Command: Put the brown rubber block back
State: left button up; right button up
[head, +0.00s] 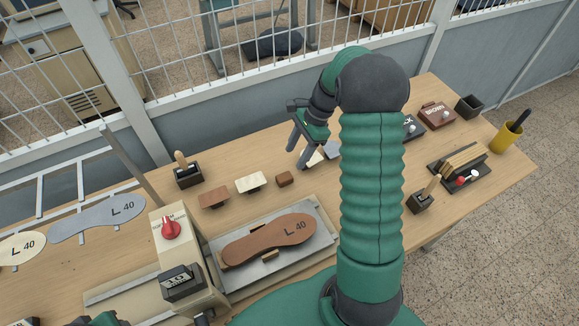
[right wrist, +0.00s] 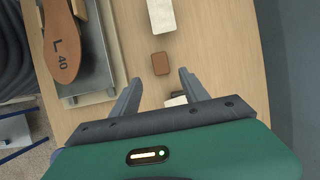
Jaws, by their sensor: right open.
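A small brown block (head: 284,179) lies on the wooden table, right of a cream block. It also shows in the right wrist view (right wrist: 160,63), just beyond and between my fingertips, apart from them. My right gripper (head: 298,155) is open and empty, pointing down above the table behind the small brown block. In the right wrist view its two fingers (right wrist: 157,80) are spread wide.
A cream block (head: 250,183) stands beside the brown one. A brown sole (head: 268,240) marked L 40 lies on the press plate (head: 318,225) in front. Pale pieces (head: 314,159) lie near my right gripper. A brown labelled box (head: 437,113) and yellow cup (head: 506,137) stand far right.

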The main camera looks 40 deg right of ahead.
jog(key=s+a+n+h, duration=0.1)
jog(key=s+a+n, duration=0.1)
jog(key=a+n, duration=0.5)
jog(key=s+a+n+h, duration=0.2)
jog(key=s+a+n, duration=0.1)
jog(key=a+n, duration=0.4)
jog(key=s+a+r+n+t+h, duration=0.1)
jog(key=s+a+n, duration=0.2)
jog(key=a+n, duration=0.4)
jog(key=shift+a+r, duration=0.1)
jog(key=shift+a, duration=0.65)
jog(key=shift+s+a+n, duration=0.2)
jog(key=shift+s+n, duration=0.05)
jog(key=shift+n, duration=0.15)
jog(key=shift+w+d+f, duration=0.25)
jog(key=shift+w+d, duration=0.1)
jog(key=shift+d, duration=0.75)
jog(key=shift+s+a, duration=0.1)
jog(key=shift+a, duration=0.2)
jog(key=shift+a+r, duration=0.1)
jog(key=shift+a, duration=0.3)
pick_arm(q)
jog(key=shift+a+f, duration=0.1)
jog(key=shift+a, duration=0.1)
pick_arm(e)
jog(key=shift+d, duration=0.1)
